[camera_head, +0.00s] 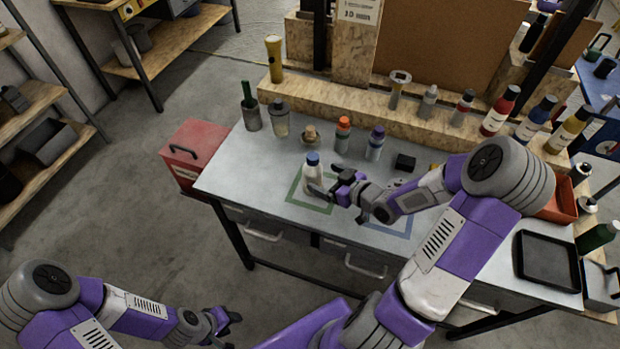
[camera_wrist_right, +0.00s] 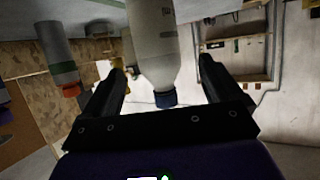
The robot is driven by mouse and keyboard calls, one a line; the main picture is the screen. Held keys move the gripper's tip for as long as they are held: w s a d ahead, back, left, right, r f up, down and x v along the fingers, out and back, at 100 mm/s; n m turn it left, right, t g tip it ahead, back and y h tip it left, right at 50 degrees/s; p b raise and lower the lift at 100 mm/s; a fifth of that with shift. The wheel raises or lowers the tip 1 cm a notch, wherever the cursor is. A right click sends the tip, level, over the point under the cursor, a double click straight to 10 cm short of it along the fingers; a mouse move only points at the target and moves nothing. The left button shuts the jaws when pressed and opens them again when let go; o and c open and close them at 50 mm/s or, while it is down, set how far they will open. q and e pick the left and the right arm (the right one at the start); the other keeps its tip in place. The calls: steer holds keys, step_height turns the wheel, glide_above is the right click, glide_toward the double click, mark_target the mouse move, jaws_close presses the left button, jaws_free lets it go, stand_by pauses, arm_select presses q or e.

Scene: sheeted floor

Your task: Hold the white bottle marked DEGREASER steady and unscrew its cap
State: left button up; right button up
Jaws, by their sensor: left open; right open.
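My left gripper (camera_head: 229,329) is open and empty, low over the floor at the front left, away from the bench.
Behind the bottle stand an orange-capped bottle (camera_head: 343,134), a purple-capped bottle (camera_head: 375,142) and other containers. A black box (camera_head: 405,162) lies to the right. A red toolbox (camera_head: 193,152) is at the bench's left end. The worktop left of the bottle is clear.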

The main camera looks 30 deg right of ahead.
mark_target(312, 156)
steer(key=shift+w+a+f, duration=0.2)
steer(key=shift+w, duration=0.15)
steer(key=x, duration=0.1)
steer(key=b+x, duration=0.1)
steer(key=x, duration=0.1)
steer(key=b+x, duration=0.1)
steer(key=x, duration=0.1)
steer(key=shift+w+d+f, duration=0.15)
steer(key=shift+d+f, duration=0.05)
steer(key=shift+f, duration=0.25)
steer(key=shift+w+a, duration=0.1)
steer(key=shift+w, duration=0.2)
steer(key=shift+c, duration=0.2)
steer(key=c, duration=1.1)
step_height(312, 156, up, 10)
steer(key=p, duration=0.3)
steer(key=shift+p, duration=0.4)
